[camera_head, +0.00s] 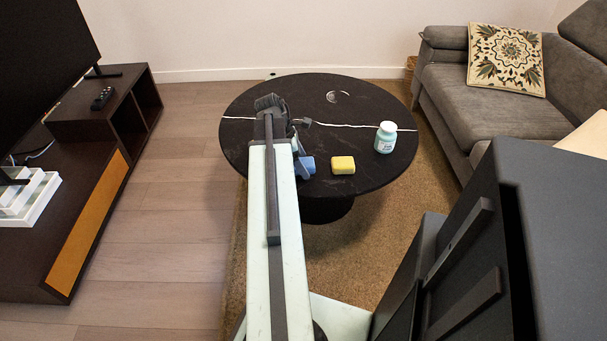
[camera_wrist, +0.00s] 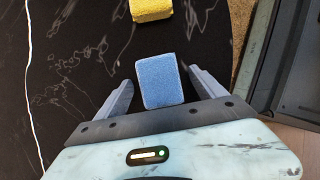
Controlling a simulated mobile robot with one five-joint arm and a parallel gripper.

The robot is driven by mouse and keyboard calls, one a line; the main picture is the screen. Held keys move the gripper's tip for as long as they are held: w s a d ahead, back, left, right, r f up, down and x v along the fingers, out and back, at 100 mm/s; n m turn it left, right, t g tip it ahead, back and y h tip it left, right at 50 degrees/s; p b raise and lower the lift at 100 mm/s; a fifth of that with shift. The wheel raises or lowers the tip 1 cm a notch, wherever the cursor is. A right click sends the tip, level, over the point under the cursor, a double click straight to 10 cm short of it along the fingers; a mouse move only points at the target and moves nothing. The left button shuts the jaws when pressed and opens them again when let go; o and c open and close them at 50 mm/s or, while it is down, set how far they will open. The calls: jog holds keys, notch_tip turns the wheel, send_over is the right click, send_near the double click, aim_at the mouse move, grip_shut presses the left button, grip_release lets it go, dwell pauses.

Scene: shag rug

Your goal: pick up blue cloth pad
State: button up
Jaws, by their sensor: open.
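The blue cloth pad (camera_wrist: 160,81) is a small rounded block on the black round table. In the wrist view it lies between the two fingers of my gripper (camera_wrist: 160,88), which are open with a gap on each side of it. In the head view the pad (camera_head: 307,165) shows at the right side of the arm's end, partly hidden. My gripper (camera_head: 302,168) is mostly hidden behind the arm there. I cannot tell how high the fingers are above the table.
A yellow block (camera_head: 343,165) lies on the black table (camera_head: 300,95) to the right of the pad. A white-capped pale bottle (camera_head: 386,137) stands farther right. A dark cabinet (camera_head: 80,170) is at left and a grey sofa (camera_head: 490,100) at right.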

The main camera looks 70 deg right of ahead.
jog(key=c, duration=1.5)
jog(key=shift+o, duration=0.2)
notch_tip(320, 180, up, 10)
jog(key=p, duration=1)
